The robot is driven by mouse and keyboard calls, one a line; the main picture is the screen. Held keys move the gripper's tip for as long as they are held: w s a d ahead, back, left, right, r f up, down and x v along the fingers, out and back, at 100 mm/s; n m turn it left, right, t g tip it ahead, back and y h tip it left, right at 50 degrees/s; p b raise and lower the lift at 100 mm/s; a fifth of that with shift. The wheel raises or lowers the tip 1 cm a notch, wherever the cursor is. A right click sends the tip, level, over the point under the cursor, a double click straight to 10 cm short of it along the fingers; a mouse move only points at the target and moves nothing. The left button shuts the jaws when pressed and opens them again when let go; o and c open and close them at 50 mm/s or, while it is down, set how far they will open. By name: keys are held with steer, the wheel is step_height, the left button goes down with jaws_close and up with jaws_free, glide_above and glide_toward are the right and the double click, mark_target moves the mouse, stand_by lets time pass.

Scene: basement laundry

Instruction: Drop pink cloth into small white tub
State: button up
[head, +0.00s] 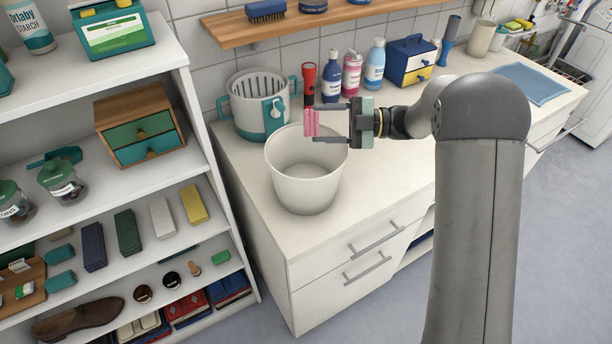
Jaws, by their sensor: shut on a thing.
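The small white tub (305,190) stands upright on the white counter, and its open top shows an empty-looking inside. The pink cloth (311,123) is a small folded piece. My gripper (318,122) is shut on the pink cloth and holds it above the tub's back rim, in the upper right part of the opening as seen in the head view. The cloth looks apart from the tub, but its exact height over the rim is hard to tell.
A white and teal strainer pot (258,118) stands behind the tub. A red flashlight (308,80), several bottles and a small drawer box (409,62) line the wall. A filled shelf unit (185,165) stands at the left. The counter (385,180) right of the tub is clear.

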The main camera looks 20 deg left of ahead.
steer(key=o, duration=1)
steer(key=b+v, duration=0.4)
steer(key=v, duration=1.3)
steer(key=shift+w+d, duration=0.1)
steer(key=shift+d, duration=0.1)
steer(key=shift+r, duration=0.1)
